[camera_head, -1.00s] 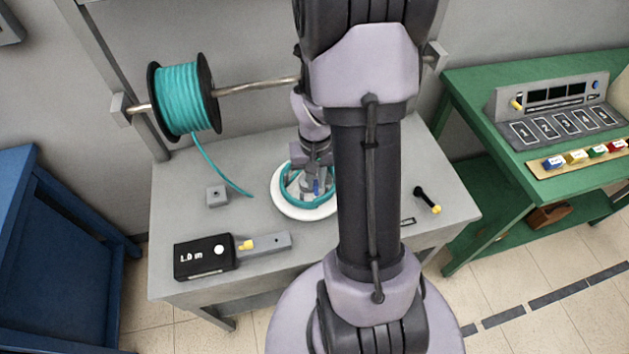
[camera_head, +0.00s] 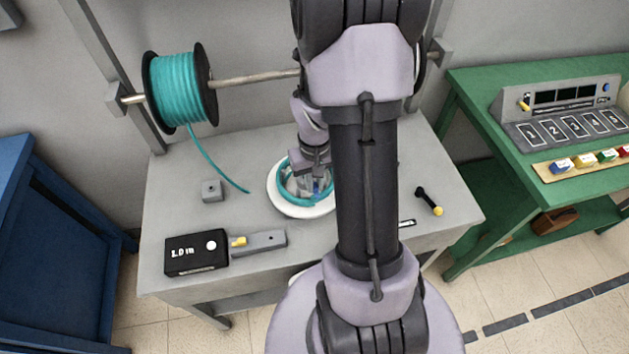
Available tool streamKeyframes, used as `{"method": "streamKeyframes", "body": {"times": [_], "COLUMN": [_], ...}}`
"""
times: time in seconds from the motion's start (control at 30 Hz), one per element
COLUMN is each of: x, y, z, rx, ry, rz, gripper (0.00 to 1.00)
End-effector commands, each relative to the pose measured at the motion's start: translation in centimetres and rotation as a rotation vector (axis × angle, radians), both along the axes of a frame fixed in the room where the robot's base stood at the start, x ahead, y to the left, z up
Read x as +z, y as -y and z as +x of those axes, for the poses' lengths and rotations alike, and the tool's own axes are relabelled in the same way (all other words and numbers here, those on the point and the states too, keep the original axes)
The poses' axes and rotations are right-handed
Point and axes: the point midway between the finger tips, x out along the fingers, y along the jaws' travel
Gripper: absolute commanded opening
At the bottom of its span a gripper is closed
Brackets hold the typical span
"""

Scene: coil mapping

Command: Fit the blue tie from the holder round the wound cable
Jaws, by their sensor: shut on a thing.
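The wound cable (camera_head: 284,194) is a teal coil lying on a round white plate (camera_head: 291,211) on the grey table. My gripper (camera_head: 316,190) points down at the coil, at its right inner side. It is shut on the blue tie (camera_head: 319,187), of which only a small blue patch shows between the fingers. Whether the tie goes round the cable or only touches it, I cannot tell. My arm hides the right part of the coil and plate. The tie holder cannot be made out with certainty.
A teal cable spool (camera_head: 180,88) hangs on a rod at the back left, its loose end reaching the table. A small grey block (camera_head: 212,191), a black 1.0 m box (camera_head: 196,255) and a black-yellow tool (camera_head: 429,201) lie around the plate. A green bench (camera_head: 480,90) stands right.

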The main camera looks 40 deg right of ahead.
Motion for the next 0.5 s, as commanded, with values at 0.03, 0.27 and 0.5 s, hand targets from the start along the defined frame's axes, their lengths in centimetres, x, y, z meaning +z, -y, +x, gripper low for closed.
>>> {"method": "streamKeyframes", "body": {"times": [0.03,0.27,0.5], "x": [0.0,-1.1,-2.3], "y": [0.0,0.0,0.0], "z": [0.0,0.0,0.0], "rx": [0.0,0.0,0.0], "ry": [0.0,0.0,0.0], "rz": [0.0,0.0,0.0], "gripper": [0.0,0.0,0.0]}}
